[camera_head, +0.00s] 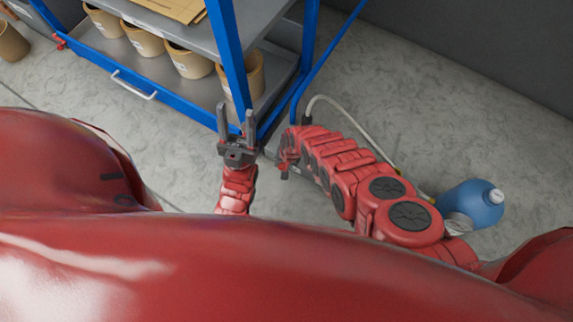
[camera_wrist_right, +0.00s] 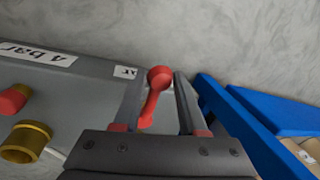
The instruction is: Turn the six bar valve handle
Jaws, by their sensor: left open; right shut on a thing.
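In the right wrist view a red valve handle (camera_wrist_right: 152,98) with a round knob end sits between the two fingers of my right gripper (camera_wrist_right: 160,76), which is shut on it. The handle is on a grey panel (camera_wrist_right: 85,88). A label (camera_wrist_right: 125,72) beside it is partly hidden, so its number cannot be read. A "4 bar" label (camera_wrist_right: 38,53) is further left, with another red handle (camera_wrist_right: 12,100) at the left edge. In the head view my right gripper (camera_head: 287,160) is by the cart's lower corner. My left gripper (camera_head: 237,125) is open and empty, fingers pointing up the picture.
A blue-framed cart (camera_head: 232,60) holds several tan pots (camera_head: 190,62) on its lower shelf. A blue bottle (camera_head: 472,204) stands on the floor at right, near a pale hose (camera_head: 360,130). Blue structure (camera_wrist_right: 235,120) is close right of my right gripper. Floor at upper right is clear.

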